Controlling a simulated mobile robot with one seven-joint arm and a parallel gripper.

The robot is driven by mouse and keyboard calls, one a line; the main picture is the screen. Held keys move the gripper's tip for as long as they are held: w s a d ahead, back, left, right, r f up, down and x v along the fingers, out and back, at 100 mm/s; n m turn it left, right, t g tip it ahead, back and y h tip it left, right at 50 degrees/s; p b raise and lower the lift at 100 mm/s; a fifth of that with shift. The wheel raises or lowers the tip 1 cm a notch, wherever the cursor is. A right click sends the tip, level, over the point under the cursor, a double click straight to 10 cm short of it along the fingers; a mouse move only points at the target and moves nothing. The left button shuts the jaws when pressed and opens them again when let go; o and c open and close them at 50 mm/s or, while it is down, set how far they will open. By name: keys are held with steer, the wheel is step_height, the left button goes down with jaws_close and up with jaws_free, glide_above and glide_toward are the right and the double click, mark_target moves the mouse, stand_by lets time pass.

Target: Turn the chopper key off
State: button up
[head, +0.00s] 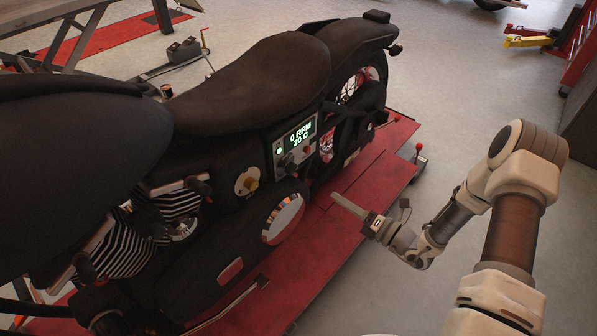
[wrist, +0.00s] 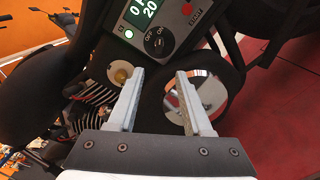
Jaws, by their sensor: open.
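The black chopper (head: 255,75) stands on a red lift. A brass key or knob (head: 250,183) sits on a pale round plate on its side; it also shows in the wrist view (wrist: 121,76), just left of my left fingertip. I cannot tell its turned position. A grey control box (head: 296,142) with a lit display, "0 RPM" and "20 C", is beside it. Its black rotary knob (wrist: 157,41) has ON and OFF marks in the wrist view. My gripper (wrist: 159,74) is open and empty, its fingertips below that knob in the picture. In the head view my gripper (head: 340,202) is right of the chopper.
The red lift platform (head: 375,180) lies under and beside the chopper. A round chrome cover (head: 283,218) bulges from its side below the box. A red button (wrist: 187,10) is on the box. Grey floor (head: 470,100) is free behind my arm.

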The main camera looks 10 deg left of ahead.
mark_target(295, 171)
steer(key=b+x, duration=0.3)
steer(key=x, duration=1.3)
steer(key=shift+a+r, duration=0.1)
steer(key=shift+a, duration=0.15)
jaws_close()
